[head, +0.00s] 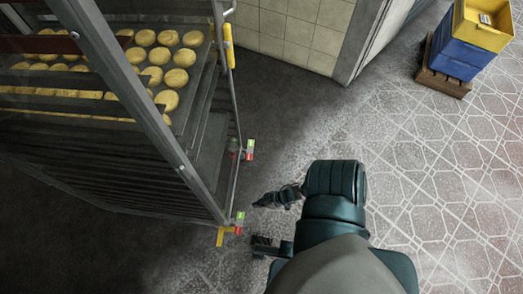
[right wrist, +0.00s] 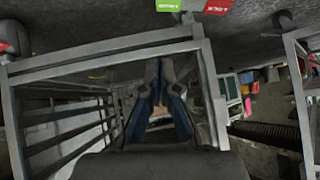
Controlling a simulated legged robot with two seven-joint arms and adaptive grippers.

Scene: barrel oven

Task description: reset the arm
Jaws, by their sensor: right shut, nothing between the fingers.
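My right arm (head: 336,205) reaches in from the bottom of the head view. Its gripper (head: 262,202) points left, close to the lower corner of a tall metal rack (head: 163,130). In the right wrist view the two fingers (right wrist: 158,68) lie close together, shut and empty. Grey metal bars of a frame (right wrist: 110,55) show around and behind them. I cannot tell whether the gripper touches this frame. My left gripper is not in view.
Trays of round buns (head: 156,75) fill the rack's top. Red-green lock tags (head: 239,222) mark its base, with a yellow handle (head: 229,45) on its side. Stacked yellow and blue crates (head: 460,45) stand far right. Tiled floor (head: 440,150) on the right is clear.

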